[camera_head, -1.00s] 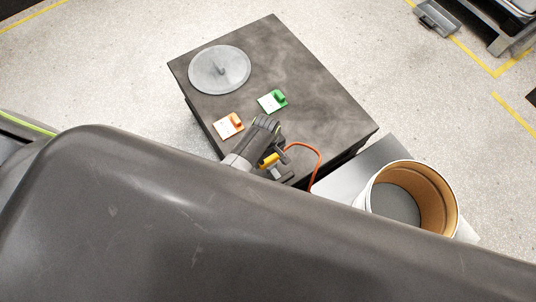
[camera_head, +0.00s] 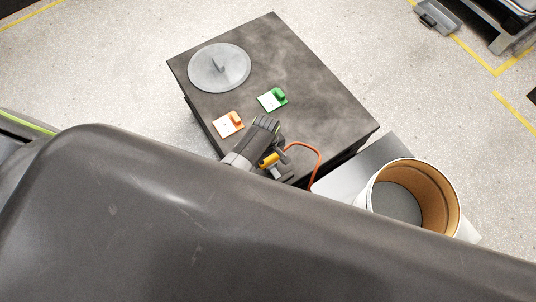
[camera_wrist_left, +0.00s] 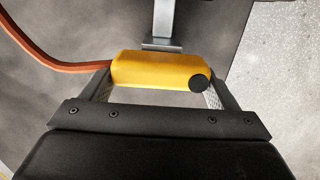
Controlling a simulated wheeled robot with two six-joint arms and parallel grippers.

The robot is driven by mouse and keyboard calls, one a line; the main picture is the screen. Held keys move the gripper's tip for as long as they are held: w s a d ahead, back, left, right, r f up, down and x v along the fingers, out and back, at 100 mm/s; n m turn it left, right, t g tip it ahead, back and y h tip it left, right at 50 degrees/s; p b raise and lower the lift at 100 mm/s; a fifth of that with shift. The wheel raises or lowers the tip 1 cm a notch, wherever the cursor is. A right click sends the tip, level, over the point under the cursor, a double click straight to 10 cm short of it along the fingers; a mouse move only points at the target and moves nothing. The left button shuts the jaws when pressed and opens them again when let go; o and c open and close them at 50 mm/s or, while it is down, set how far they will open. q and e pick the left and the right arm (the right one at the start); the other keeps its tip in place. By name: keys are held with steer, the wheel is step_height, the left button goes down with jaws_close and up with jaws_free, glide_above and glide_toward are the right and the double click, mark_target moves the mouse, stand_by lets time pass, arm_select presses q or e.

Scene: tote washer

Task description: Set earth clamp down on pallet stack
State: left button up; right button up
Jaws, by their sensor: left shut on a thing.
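The earth clamp (camera_head: 268,161) has a yellow body, a grey metal jaw and an orange cable. My left gripper (camera_head: 273,150) is shut on it near the front edge of the dark, square-topped pallet stack (camera_head: 315,90). In the left wrist view the yellow body of the clamp (camera_wrist_left: 150,68) lies crosswise between the two fingers, with the grey jaw pointing away and the cable running off to the left. The dark top shows below it; I cannot tell whether the clamp touches it. My right gripper is out of view.
On the stack top lie a grey disc with an upright tab (camera_head: 219,72), a green-and-white piece (camera_head: 272,100) and an orange-and-white piece (camera_head: 228,124). A round white bin (camera_head: 440,190) with a brown inside stands at right. The top's right part is clear.

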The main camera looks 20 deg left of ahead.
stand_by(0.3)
arm_select(q)
steer(key=o, duration=1.4)
steer(key=shift+f, duration=0.15)
step_height(320, 180, up, 9)
steer(key=p, duration=0.9)
steer(key=shift+w+a+p, duration=0.15)
steer(key=shift+a+p, duration=0.05)
steer(key=shift+p, duration=0.1)
